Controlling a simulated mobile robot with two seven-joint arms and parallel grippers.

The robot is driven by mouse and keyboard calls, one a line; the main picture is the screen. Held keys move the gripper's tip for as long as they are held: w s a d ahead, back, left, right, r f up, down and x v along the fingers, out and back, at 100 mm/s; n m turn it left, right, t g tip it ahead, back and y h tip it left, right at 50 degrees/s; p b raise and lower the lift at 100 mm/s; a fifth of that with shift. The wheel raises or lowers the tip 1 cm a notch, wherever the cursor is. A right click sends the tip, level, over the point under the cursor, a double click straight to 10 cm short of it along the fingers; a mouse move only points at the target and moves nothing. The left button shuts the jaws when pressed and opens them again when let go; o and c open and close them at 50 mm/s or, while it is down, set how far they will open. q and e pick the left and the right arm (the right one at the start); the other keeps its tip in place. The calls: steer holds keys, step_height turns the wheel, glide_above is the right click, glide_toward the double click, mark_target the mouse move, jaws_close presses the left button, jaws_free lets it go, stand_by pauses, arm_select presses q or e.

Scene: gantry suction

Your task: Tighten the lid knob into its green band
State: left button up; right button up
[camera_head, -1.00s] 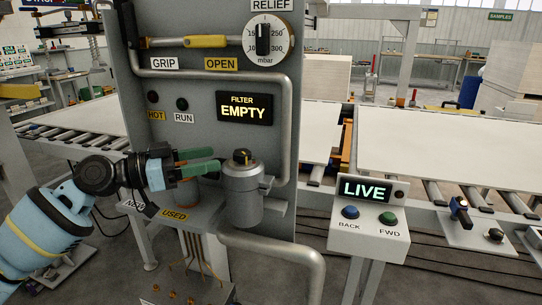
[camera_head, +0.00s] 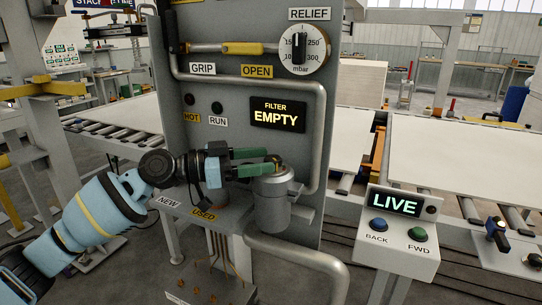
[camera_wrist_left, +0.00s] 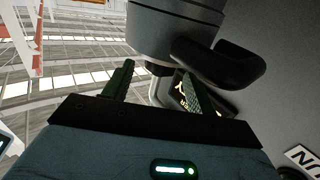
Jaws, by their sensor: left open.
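The grey filter canister (camera_head: 272,205) stands upright at the panel front, its round lid on top. The small dark lid knob (camera_head: 278,160) sits at the lid's centre, partly hidden by green fingers. My left gripper (camera_head: 266,161) is open, reaching in from the left at knob height. In the left wrist view the canister (camera_wrist_left: 175,30) appears upside down at the top. The knob (camera_wrist_left: 158,69) shows there between the open fingertips (camera_wrist_left: 160,70); contact cannot be told. I cannot make out a green band. My right gripper is not in view.
The grey panel (camera_head: 240,150) rises behind the canister, with the lit FILTER EMPTY display (camera_head: 277,115) and a bent pipe (camera_head: 318,130) close by. The USED ledge (camera_head: 204,214) lies below my wrist. A LIVE button box (camera_head: 400,225) stands to the right.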

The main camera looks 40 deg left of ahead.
mark_target(272, 157)
arm_select(q)
steer(key=shift+p+x, duration=0.4)
steer(key=shift+x, duration=0.75)
steer(key=shift+w+d, duration=0.25)
steer(key=shift+w, duration=0.1)
